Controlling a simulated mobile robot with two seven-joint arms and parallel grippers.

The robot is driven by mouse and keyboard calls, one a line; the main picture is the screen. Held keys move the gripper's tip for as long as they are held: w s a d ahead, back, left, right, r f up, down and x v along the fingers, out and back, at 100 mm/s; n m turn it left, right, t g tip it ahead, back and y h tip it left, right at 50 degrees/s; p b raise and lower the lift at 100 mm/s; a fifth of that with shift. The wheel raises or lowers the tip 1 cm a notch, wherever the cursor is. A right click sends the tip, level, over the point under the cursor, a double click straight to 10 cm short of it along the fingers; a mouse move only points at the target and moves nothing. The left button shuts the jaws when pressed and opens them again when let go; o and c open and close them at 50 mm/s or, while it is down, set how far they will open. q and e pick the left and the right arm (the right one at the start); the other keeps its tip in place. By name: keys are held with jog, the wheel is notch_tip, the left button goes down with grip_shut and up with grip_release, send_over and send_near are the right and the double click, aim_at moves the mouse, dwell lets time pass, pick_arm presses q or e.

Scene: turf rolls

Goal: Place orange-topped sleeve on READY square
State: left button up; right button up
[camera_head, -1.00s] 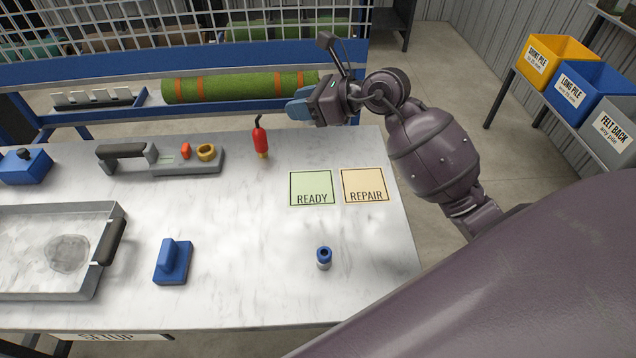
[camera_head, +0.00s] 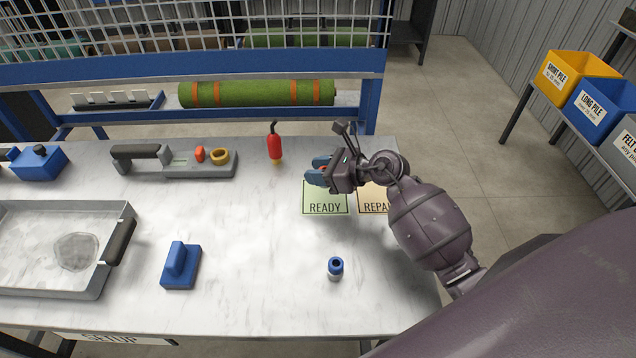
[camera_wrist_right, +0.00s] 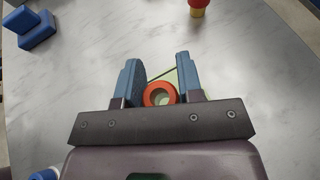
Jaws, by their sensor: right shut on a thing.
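My right gripper (camera_head: 318,171) is over the back edge of the green READY square (camera_head: 325,201), with its blue fingers pointing left. In the right wrist view, the gripper (camera_wrist_right: 159,72) is shut on the orange-topped sleeve (camera_wrist_right: 160,83), whose orange ring shows between the fingers. The sleeve's body is hidden below its top. A bit of the green square shows behind the ring in that view. I cannot tell whether the sleeve touches the table. My left gripper is not in view.
The REPAIR square (camera_head: 372,203) lies right of READY, partly under my wrist. A blue-topped sleeve (camera_head: 335,269) stands in front. A red bottle (camera_head: 275,146) stands behind left. A blue block tool (camera_head: 181,265), a tray (camera_head: 128,212) and a grey tool (camera_head: 198,169) lie further left.

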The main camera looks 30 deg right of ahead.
jog(key=shift+f, duration=2)
jog(key=shift+b, duration=0.3)
jog(key=shift+f, duration=0.2)
jog(key=o, duration=0.9)
jog(key=shift+o, duration=0.2)
jog(key=shift+r, duration=0.15)
jog(key=shift+d+r, duration=0.1)
jog(key=shift+r, duration=0.05)
jog(key=v, duration=1.2)
